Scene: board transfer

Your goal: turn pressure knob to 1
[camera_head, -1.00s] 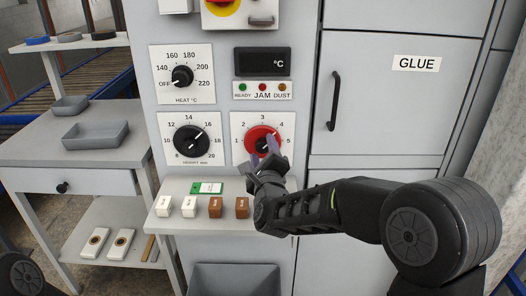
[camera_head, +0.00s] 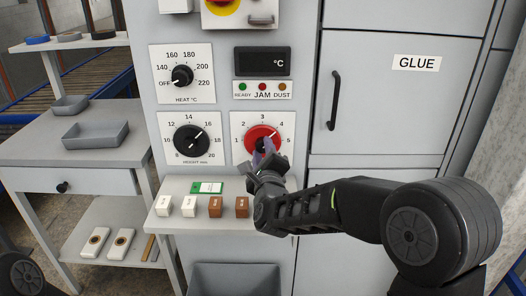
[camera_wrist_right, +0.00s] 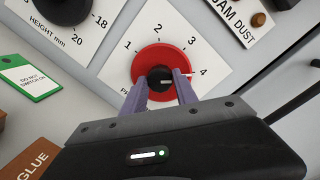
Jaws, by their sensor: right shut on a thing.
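The pressure knob (camera_head: 261,134) is a red disc with a black centre grip on a white dial plate marked 1 to 5. Its white mark points to about 4. In the right wrist view the knob (camera_wrist_right: 147,61) shows from close by, with the mark beside the 4. My right gripper (camera_head: 265,147) is at the knob. Its two purple fingers (camera_wrist_right: 161,88) are shut on the black centre grip, one on either side. The fingers hide the lower part of the knob. My left gripper is not in view.
The height dial (camera_head: 190,140) is just left, the heat dial (camera_head: 181,77) above it. The display (camera_head: 262,61) and lamps sit above the knob. Below, a ledge holds several white and brown switches and a green tag (camera_head: 207,188). The glue cabinet (camera_head: 400,110) is right.

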